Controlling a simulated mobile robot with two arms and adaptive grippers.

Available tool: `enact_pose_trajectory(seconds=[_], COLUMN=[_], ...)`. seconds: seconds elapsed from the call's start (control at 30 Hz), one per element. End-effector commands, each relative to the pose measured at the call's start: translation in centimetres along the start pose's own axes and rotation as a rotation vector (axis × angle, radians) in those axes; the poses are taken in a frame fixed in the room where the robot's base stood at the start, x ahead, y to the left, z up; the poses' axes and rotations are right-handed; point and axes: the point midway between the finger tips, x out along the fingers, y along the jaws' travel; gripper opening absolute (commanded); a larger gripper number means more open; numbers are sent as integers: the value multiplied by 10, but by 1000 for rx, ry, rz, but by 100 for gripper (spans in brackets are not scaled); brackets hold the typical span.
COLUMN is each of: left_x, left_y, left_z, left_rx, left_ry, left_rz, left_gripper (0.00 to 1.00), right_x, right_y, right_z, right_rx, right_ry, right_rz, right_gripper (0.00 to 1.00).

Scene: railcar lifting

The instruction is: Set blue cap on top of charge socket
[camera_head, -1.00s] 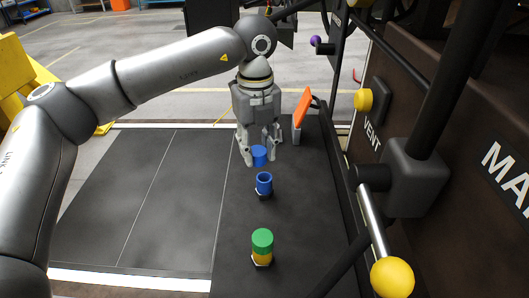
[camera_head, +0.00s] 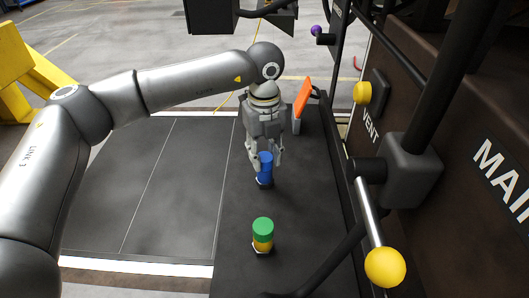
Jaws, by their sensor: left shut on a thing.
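My left gripper (camera_head: 266,161) comes down from above and is shut on the blue cap (camera_head: 265,159), with a finger on each side of it. The blue charge socket (camera_head: 265,180) stands on the dark deck directly below the cap. Cap and socket look in line and run together as one blue column. I cannot tell whether they touch or a small gap is left. The cap's upper part is partly hidden by the gripper. My right gripper does not show.
A green cap sits on a yellow socket (camera_head: 262,246) nearer to me. An orange panel (camera_head: 302,97) stands behind right. A yellow-knobbed lever (camera_head: 385,267), dark bars and the railcar wall bound the right side. The deck (camera_head: 170,190) on the left is bare.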

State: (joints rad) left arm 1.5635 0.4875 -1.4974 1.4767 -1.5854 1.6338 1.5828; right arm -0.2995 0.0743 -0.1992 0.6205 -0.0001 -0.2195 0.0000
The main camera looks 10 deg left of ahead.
Motion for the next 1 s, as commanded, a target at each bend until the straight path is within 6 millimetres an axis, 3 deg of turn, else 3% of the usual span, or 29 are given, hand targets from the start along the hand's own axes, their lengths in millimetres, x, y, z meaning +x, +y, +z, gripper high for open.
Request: enact_pose_trajectory(seconds=[0.13, 0.17, 0.33, 0.73, 0.83, 1.0], left_x=[6, 6, 4, -2, -12, -43], left_y=[0, 0, 0, 0, 0, -1], left_z=[0, 0, 0, 0, 0, 1], left_rx=[0, 0, 0, 0, 0, -1], left_ry=[0, 0, 0, 0, 0, -5], left_rz=[0, 0, 0, 0, -1, -4], left_gripper=[20, 34, 54, 54, 54, 54], right_x=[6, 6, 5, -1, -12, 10], right_y=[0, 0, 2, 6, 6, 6], right_z=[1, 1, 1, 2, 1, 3], right_rx=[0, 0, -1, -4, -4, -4], right_ry=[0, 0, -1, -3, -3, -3], right_rz=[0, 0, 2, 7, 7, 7], right_gripper=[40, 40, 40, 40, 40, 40])
